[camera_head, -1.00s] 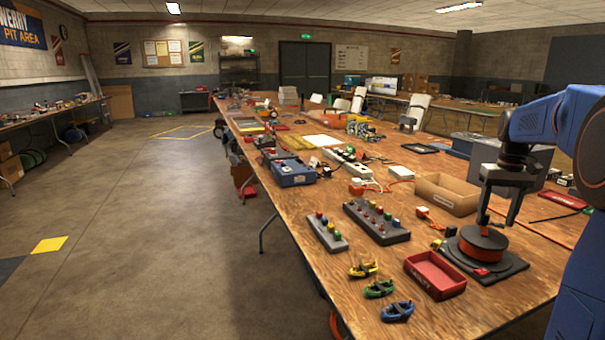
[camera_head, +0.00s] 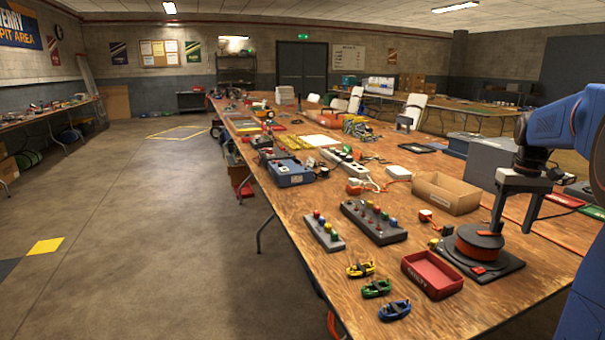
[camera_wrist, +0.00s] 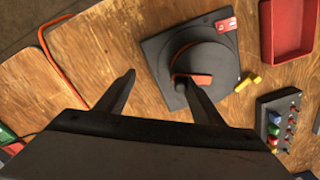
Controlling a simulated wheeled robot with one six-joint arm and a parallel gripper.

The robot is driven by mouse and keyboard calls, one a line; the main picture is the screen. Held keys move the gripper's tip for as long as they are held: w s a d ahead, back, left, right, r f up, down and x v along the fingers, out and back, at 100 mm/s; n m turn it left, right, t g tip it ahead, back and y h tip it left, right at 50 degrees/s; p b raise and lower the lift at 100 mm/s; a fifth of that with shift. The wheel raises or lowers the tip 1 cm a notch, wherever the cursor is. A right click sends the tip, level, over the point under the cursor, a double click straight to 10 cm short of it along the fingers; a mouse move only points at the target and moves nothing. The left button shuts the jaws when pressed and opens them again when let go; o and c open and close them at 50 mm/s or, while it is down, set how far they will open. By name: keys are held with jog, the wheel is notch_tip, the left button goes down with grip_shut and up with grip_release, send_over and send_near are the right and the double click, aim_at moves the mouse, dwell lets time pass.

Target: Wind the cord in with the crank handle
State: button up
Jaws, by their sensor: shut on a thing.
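The cord reel (camera_head: 480,243) is a dark drum with an orange band on a black square base (camera_head: 506,268), near the right front of the wooden table. The wrist view also shows the reel (camera_wrist: 207,62), with an orange bar across its top. My gripper (camera_head: 513,229) is over the reel's right side, shut on the crank handle (camera_wrist: 181,80). In the wrist view my gripper (camera_wrist: 156,78) has its right finger at the handle; the left finger looks apart over bare wood, and the grip itself is hard to see. The orange cord (camera_wrist: 44,44) lies on the table at the left.
A red tray (camera_head: 432,275) stands left of the reel. A grey box (camera_head: 492,160) stands behind my arm. The floor left of the table is mostly clear.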

jog(key=shift+s+a+f, duration=0.2)
jog(key=shift+s+f, duration=0.1)
jog(key=shift+s, duration=0.5)
jog(key=shift+s+a+f, duration=0.15)
jog(key=shift+s+f, duration=0.1)
jog(key=shift+s, duration=0.5)
jog(key=shift+c, duration=0.3)
jog(key=shift+s+a, duration=0.6)
jog(key=shift+s, duration=0.05)
jog(key=shift+c, duration=1)
jog(key=shift+s+a, duration=0.4)
jog(key=c, duration=0.3)
jog(key=shift+s+a, duration=0.1)
jog(key=c, duration=0.5)
jog(key=shift+s+a, duration=0.2)
jog(key=shift+a, duration=0.1)
grip_shut()
jog(key=shift+s+a, duration=0.15)
jog(key=shift+a, duration=0.05)
jog(key=shift+r, duration=0.1)
jog(key=shift+s+a, duration=0.25)
jog(key=shift+a, duration=0.2)
jog(key=shift+s+a, duration=0.2)
jog(key=shift+a, duration=0.1)
